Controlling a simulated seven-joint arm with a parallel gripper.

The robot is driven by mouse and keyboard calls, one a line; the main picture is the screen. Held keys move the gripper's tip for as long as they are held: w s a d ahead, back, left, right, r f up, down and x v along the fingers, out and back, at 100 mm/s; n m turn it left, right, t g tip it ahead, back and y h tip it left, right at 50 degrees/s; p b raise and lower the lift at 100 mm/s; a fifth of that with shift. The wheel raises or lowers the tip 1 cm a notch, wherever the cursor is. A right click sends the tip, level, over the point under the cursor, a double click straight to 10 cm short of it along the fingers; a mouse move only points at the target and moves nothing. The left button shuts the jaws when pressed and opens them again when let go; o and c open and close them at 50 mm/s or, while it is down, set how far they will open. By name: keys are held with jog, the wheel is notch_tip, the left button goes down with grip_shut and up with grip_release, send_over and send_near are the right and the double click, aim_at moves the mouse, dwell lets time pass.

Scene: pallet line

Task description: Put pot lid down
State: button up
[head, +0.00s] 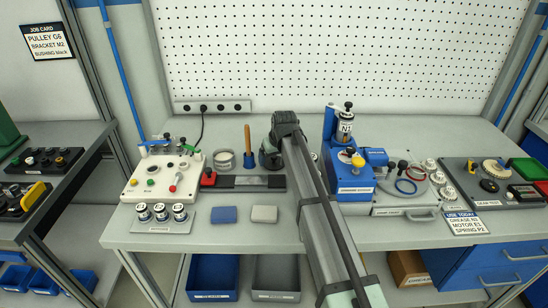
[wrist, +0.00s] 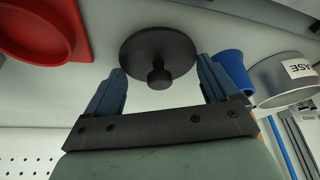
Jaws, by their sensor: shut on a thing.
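The pot lid (wrist: 170,46) is a dark round disc with a small knob in the wrist view. I cannot tell whether the lid touches the surface beneath.
A blue cup-like thing (wrist: 233,68) is beside the right finger, and a red round-rimmed thing (wrist: 42,30) is at upper left. On the bench (head: 245,238), a wooden handle (head: 247,138) stands left of my gripper and a blue machine (head: 352,181) stands right. Blue and grey blocks lie in front.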

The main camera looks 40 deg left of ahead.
jog(key=shift+f, duration=0.15)
jog(key=o, duration=0.8)
jog(key=v, duration=1.2)
jog(key=shift+s+d, duration=0.1)
